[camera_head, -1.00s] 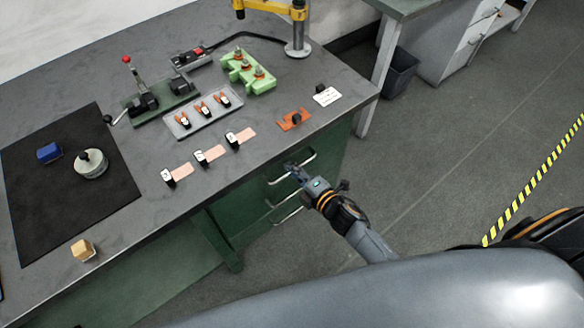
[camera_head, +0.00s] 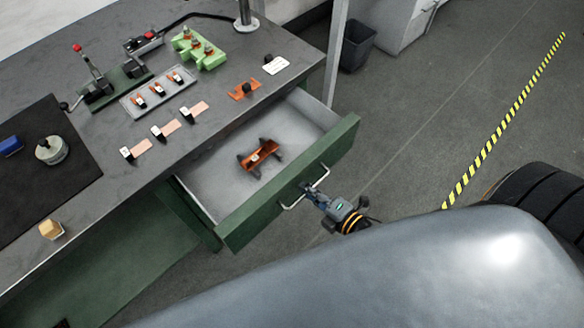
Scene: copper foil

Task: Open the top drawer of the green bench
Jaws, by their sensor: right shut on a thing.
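The green bench (camera_head: 130,284) has a dark grey top and stands on the left. Its top drawer (camera_head: 240,226) is pulled well out, with a green front and a pale grey inside. An orange and dark part (camera_head: 260,155) lies in the drawer. My right gripper (camera_head: 310,190) is shut on the drawer's metal handle (camera_head: 322,178) at the drawer front. The lower drawer is hidden beneath the open one. My left gripper is not in view.
The bench top carries a lever press (camera_head: 95,75), a grey tray (camera_head: 158,92), a green fixture (camera_head: 198,48), a black mat (camera_head: 40,180) and a wooden block (camera_head: 51,229). A dark bin (camera_head: 356,46) stands behind.

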